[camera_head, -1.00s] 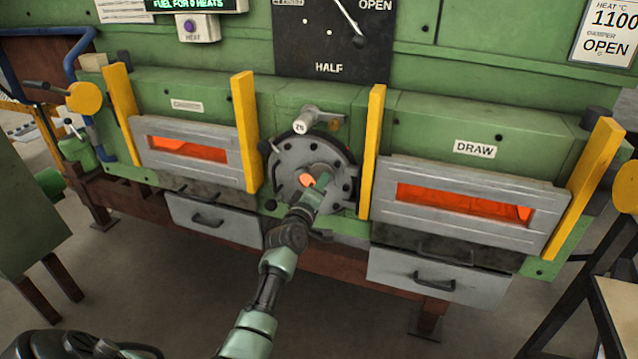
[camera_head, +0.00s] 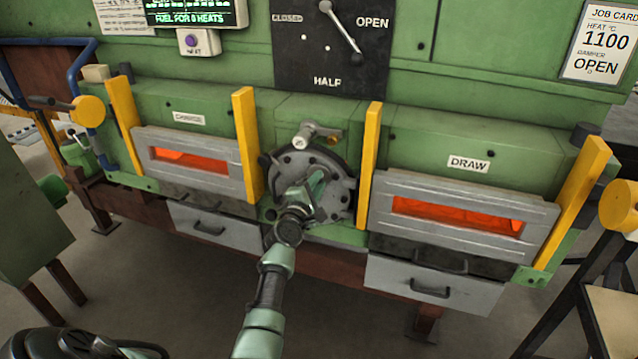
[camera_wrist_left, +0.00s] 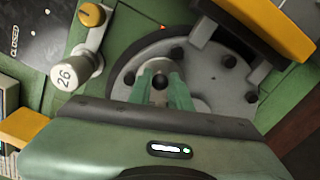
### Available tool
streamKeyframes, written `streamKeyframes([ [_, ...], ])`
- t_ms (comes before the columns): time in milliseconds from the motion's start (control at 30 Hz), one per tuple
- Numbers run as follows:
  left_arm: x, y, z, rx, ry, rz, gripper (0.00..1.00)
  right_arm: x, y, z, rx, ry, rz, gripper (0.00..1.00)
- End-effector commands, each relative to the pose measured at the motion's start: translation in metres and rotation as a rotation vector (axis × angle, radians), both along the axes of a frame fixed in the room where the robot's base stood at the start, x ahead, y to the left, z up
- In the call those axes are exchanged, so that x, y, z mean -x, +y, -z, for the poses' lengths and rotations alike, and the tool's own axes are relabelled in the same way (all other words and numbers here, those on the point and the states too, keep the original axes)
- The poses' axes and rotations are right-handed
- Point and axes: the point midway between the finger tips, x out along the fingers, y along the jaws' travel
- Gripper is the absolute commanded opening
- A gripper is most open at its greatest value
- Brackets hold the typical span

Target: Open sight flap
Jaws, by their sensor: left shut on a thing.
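The round grey sight port plate (camera_head: 338,200) with several dark bolts sits in the middle of the green furnace front, between two yellow posts. My left gripper (camera_head: 317,183) is at the middle of this plate, reaching up from below. In the left wrist view its fingers (camera_wrist_left: 163,88) are closed around a small grey tab (camera_wrist_left: 160,66) at the plate's centre, which I take for the sight flap's tab. The flap itself is mostly hidden behind the fingers and wrist. My right gripper is not in view.
A grey handle marked 26 (camera_wrist_left: 76,72) sticks out just above the plate; it also shows in the head view (camera_head: 305,134). Yellow posts (camera_head: 370,150) (camera_head: 246,143) flank the port. The draw door (camera_head: 465,205) and charge door (camera_head: 190,160) glow orange through slots.

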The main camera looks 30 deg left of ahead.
Motion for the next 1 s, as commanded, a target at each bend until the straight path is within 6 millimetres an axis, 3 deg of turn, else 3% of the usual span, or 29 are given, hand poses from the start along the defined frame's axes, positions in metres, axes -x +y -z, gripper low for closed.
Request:
streamKeyframes([
  [633,0.0007,0.0021,-0.001,0.044,-0.009,-0.002,0.0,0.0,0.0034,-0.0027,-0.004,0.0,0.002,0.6],
  [667,0.0008,0.002,-0.0009,0.044,-0.008,-0.001,0.27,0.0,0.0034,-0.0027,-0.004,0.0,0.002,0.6],
  [700,0.0008,0.002,-0.001,0.044,-0.009,-0.002,0.39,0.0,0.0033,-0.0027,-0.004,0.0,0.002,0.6],
  [1000,0.0007,0.0017,-0.0018,0.043,-0.009,-0.001,0.4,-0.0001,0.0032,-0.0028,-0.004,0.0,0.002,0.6],
])
